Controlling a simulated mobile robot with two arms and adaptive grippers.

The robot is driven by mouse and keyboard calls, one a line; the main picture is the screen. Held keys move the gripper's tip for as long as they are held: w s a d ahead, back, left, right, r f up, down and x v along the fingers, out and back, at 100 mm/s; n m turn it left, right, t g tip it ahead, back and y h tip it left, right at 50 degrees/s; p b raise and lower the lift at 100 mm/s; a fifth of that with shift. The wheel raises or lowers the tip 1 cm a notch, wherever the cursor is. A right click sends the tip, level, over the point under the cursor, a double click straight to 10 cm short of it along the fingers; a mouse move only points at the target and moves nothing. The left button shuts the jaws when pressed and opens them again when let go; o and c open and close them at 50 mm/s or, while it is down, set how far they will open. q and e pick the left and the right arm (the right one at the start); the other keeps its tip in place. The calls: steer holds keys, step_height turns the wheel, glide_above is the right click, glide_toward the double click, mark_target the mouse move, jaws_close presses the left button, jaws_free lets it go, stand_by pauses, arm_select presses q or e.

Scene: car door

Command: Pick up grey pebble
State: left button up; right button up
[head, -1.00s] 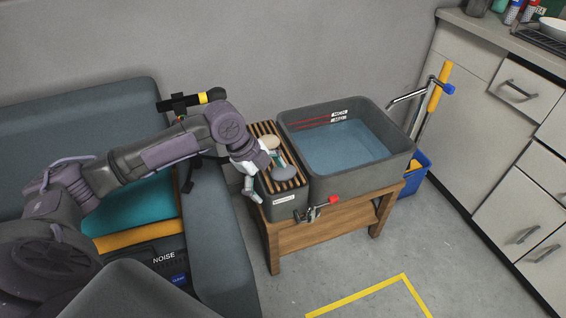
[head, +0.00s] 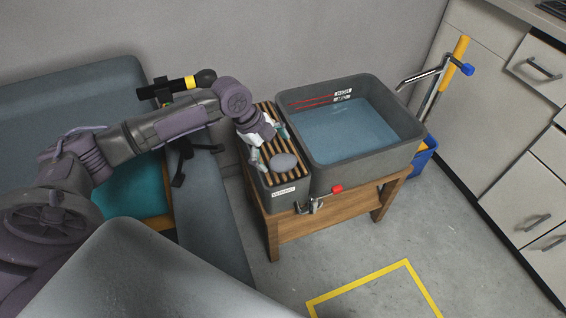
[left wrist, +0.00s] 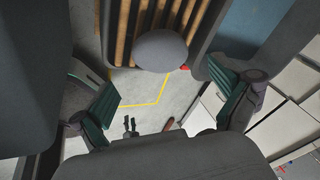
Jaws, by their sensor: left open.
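The grey pebble (head: 284,161) is a smooth oval stone lying on the wooden slats (head: 268,118) of a narrow grey box, near its front end. In the left wrist view the pebble (left wrist: 161,50) sits at the upper middle, on the slats. My left gripper (head: 272,150) is at the slatted top, just behind and left of the pebble. In the left wrist view its two green-padded fingers (left wrist: 162,98) are wide apart with nothing between them; the pebble is ahead of them. My right gripper is in neither view.
A grey basin (head: 409,143) of water stands right of the slatted box on a wooden stand (head: 336,219). A red-handled tap (head: 337,189) sticks out in front. A grey sofa (head: 215,220) is at left, white cabinets (head: 507,130) at right. Floor in front is open.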

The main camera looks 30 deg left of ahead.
mark_target(281, 159)
arm_select(q)
steer(key=b+x, duration=0.1)
steer(key=x, duration=0.3)
steer(key=shift+w+f, duration=0.3)
steer(key=shift+f, duration=0.05)
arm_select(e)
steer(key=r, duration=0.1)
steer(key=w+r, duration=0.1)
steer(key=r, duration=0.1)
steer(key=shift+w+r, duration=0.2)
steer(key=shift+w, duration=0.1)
arm_select(q)
steer(key=shift+a+r, duration=0.1)
steer(key=c, duration=1.8)
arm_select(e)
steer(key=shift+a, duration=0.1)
arm_select(q)
steer(key=shift+o, duration=0.2)
